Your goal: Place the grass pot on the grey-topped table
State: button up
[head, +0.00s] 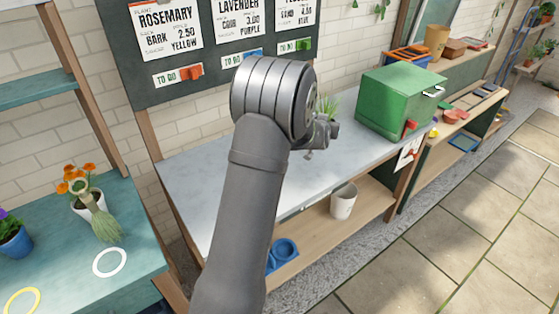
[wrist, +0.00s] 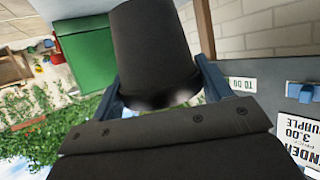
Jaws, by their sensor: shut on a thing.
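The grass pot (wrist: 155,45) is a dark, tapered pot that fills the top middle of the wrist view. My gripper (wrist: 150,88) is shut on it, with one blue finger on each side. In the head view the green grass tuft (head: 327,107) shows just past my gripper (head: 320,136); the pot itself is mostly hidden behind the wrist. The grey-topped table (head: 198,185) stands along the brick wall, and my gripper is over its top. Whether the pot touches the top cannot be told.
A green box (head: 393,102) stands at the right end of the grey top, right of my gripper. A white pot (head: 343,201) and a blue item (head: 283,253) sit on the shelf below. The dark sign board (head: 222,75) rises behind. The left part of the top is clear.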

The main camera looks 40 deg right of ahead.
jog(key=s+d+m+g+h, duration=0.1)
jog(key=s+d, duration=0.4)
jog(key=s, duration=0.1)
jog(key=shift+w+a+f, duration=0.2)
jog(key=shift+w+f, duration=2.55)
jog(key=shift+f, duration=0.05)
jog(key=shift+w+a+f, duration=0.2)
jog(key=shift+w+f, duration=2.55)
jog(key=o, duration=1.3)
jog(key=shift+f, duration=0.15)
jog(key=shift+s+a+r, duration=0.1)
jog(key=shift+a+r, duration=0.05)
jog(key=shift+r, duration=0.05)
jog(key=v, duration=1.1)
jog(key=shift+s+a+r, duration=0.15)
jog(key=shift+a+r, duration=0.05)
jog(key=shift+a, duration=0.05)
jog(key=shift+d, duration=0.1)
